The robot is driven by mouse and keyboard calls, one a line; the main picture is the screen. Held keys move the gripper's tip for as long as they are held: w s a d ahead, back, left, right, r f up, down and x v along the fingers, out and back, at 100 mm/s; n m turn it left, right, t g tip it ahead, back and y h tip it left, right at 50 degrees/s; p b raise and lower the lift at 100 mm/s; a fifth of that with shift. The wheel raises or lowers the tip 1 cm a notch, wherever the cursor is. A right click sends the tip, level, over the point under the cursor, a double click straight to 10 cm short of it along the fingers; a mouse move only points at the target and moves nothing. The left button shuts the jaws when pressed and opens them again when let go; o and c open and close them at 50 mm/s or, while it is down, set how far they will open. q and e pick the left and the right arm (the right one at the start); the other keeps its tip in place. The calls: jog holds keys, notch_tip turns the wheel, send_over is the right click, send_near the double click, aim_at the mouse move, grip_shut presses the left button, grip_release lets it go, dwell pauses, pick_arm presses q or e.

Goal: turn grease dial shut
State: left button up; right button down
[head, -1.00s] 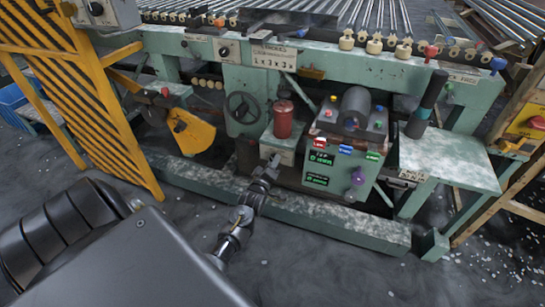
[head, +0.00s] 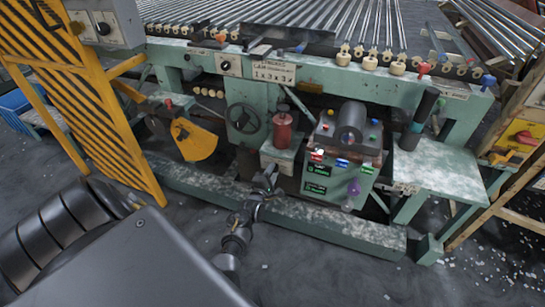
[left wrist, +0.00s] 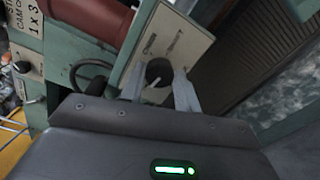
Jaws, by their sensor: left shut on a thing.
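The grease dial (left wrist: 159,71) is a round dark knob with a pale pointer on a cream panel (left wrist: 178,38) in the left wrist view. The panel's small lettering is too blurred to read. My left gripper (left wrist: 160,90) has a finger on each side of the knob and is shut on it. The pointer slants to the lower left between the fingers. In the head view my left gripper (head: 269,175) reaches up to the green box below a red canister (head: 283,130); it hides the dial there. My right gripper is not in view.
A handwheel (head: 244,118) is left of the canister. A control box (head: 338,165) with coloured buttons and a purple knob stands close to the right. A yellow striped barrier (head: 85,95) is at the left. A green rail (head: 330,222) runs low along the front.

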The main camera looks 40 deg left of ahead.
pick_arm(q)
jog(key=shift+n+p, duration=0.35)
jog(key=shift+n, duration=0.65)
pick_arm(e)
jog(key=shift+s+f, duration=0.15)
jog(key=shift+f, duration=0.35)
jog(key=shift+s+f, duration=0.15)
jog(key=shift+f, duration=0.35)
pick_arm(q)
jog(key=o, duration=1)
jog(key=shift+s, duration=0.1)
jog(key=p+v, duration=0.1)
jog(key=v, duration=0.9)
jog(key=shift+s+p, duration=0.3)
jog(key=shift+p, duration=0.1)
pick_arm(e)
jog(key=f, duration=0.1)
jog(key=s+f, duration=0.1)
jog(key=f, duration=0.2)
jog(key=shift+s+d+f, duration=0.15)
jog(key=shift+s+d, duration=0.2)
